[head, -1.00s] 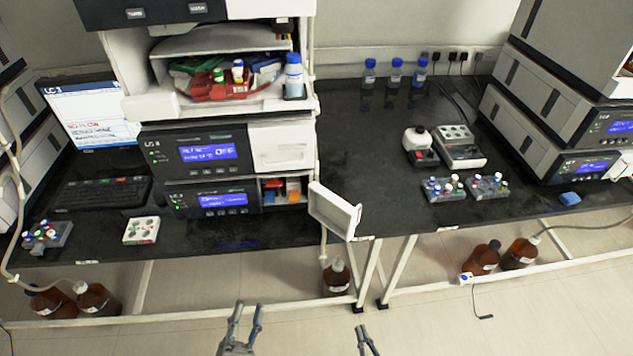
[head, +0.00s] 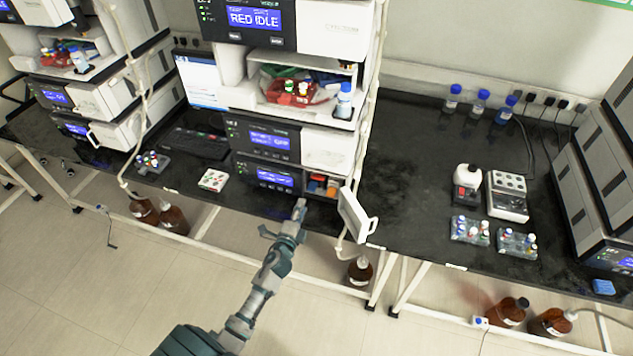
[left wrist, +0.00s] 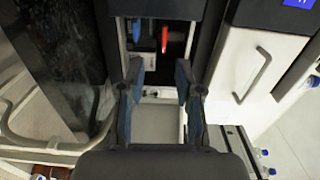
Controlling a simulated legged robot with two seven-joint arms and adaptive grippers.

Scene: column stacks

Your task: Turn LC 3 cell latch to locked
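The middle instrument stack has a lower module (head: 265,177) with a blue display; its front bay (head: 322,186) is open, with red, orange and blue parts inside. The bay's white door (head: 355,216) hangs swung outward on the right. My left gripper (head: 284,219) is in front of and just below this module, apart from the bay. In the left wrist view, the left gripper (left wrist: 158,74) is open and empty, facing a dark opening with a red upright part (left wrist: 164,38), which may be the latch. The latch's position is too small to tell. My right gripper is out of view.
A white tray (head: 213,180) and a vial rack (head: 152,162) stand left on the black bench. Brown bottles (head: 360,270) stand below the bench. Another stack (head: 95,95) is at the left. Bench right of the open door is clear up to the racks (head: 470,230).

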